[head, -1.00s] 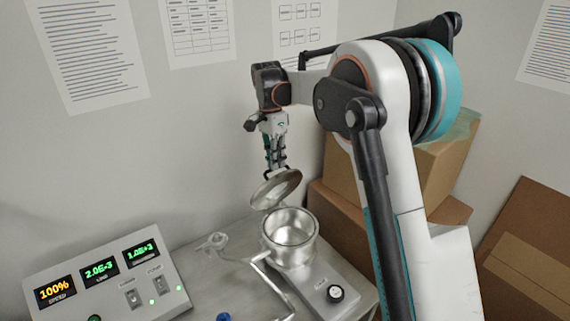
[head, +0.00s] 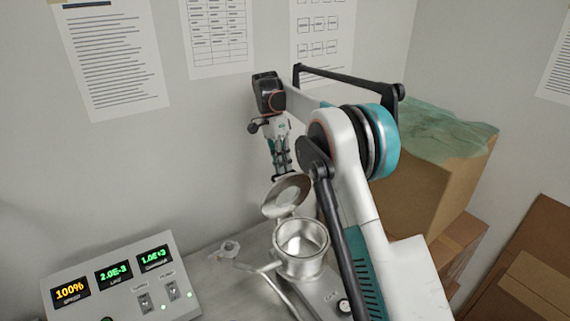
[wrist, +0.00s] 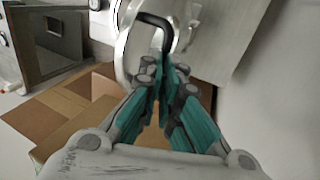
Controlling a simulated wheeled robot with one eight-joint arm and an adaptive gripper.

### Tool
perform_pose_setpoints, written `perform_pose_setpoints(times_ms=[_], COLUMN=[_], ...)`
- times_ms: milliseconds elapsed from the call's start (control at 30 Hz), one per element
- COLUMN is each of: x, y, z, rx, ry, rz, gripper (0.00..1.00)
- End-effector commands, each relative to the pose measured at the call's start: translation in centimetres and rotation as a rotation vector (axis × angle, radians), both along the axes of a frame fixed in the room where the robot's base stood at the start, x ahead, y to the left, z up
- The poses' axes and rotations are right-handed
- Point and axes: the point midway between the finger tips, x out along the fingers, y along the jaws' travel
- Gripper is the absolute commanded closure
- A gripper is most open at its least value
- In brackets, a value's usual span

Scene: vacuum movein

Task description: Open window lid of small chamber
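The small chamber (head: 301,262) is a shiny metal cup with an open round mouth, standing on the bench. Its round window lid (head: 270,210) is raised and tilted above the chamber's back left rim. My gripper (head: 281,176) points down at the lid's upper side. In the wrist view the fingertips (wrist: 165,72) are close together around the end of a black bent handle (wrist: 155,20), in front of the lid's metal ring (wrist: 122,45). The exact contact at the fingertips is partly hidden.
A control box (head: 120,285) with lit displays stands at the left. A metal pipe (head: 262,267) runs beside the chamber. Cardboard boxes (head: 425,185) are stacked at the right behind my arm. The wall is close behind my gripper.

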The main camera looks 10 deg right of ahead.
Motion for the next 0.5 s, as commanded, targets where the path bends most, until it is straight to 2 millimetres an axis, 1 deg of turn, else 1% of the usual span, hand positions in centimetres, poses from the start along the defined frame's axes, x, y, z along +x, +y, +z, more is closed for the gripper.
perform_pose_setpoints(times_ms=[33, 200, 267, 300, 333, 500], x=[0.41, 0.41, 0.41, 0.41, 0.41, 0.39], y=[0.67, 0.67, 0.66, 0.67, 0.66, 0.51], z=[-1.94, -1.94, -1.95, -1.94, -1.93, -1.74], rx=[0.013, 0.013, 0.013, 0.013, 0.013, 0.011], ry=[-0.011, -0.011, -0.011, -0.011, -0.011, -0.010], rz=[0.004, 0.004, 0.004, 0.004, 0.004, 0.003], gripper=[1.00, 1.00, 0.87, 0.78, 0.71, 0.71])
